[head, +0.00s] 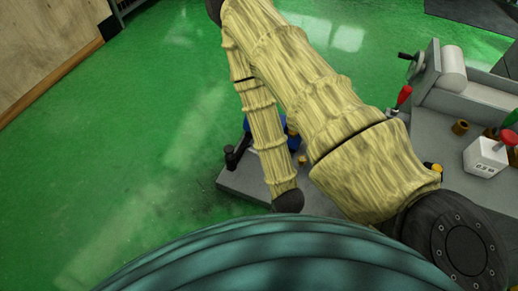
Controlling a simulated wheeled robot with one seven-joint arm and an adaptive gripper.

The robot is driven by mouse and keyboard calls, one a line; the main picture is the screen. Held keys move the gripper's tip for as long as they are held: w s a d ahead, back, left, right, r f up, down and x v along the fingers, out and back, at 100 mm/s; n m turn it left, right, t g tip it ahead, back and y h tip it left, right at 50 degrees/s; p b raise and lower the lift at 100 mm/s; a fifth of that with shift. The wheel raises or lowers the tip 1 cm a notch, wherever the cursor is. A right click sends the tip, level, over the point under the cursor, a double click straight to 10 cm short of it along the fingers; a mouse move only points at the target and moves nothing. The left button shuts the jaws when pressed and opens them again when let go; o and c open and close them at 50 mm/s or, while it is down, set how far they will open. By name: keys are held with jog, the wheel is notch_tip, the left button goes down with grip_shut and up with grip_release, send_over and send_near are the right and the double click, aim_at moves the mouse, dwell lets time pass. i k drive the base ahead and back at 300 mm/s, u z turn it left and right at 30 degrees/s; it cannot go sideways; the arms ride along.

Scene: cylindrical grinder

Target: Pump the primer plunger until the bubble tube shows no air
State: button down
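I cannot make out the primer plunger or the bubble tube for certain. A black upright knob on a dark bar (232,155) stands at the left end of the grey machine bed. A blue part (247,125) shows beside it, mostly hidden behind my yellow-sleeved arm. My arm crosses the middle of the head view, and its thinner part runs down to a dark end just above the teal cover at the bottom. My gripper's fingers do not show.
The grey machine bed (237,182) runs rightward behind my arm. At right are a handwheel (411,66), a red-knobbed lever (404,97), a white block with a red knob (484,157) and small brass cylinders (460,128). The green floor (110,150) at left is clear.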

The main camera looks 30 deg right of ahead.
aim_at(228, 150)
jog(key=u, duration=1.55)
jog(key=i, duration=1.75)
jog(key=z, duration=2.75)
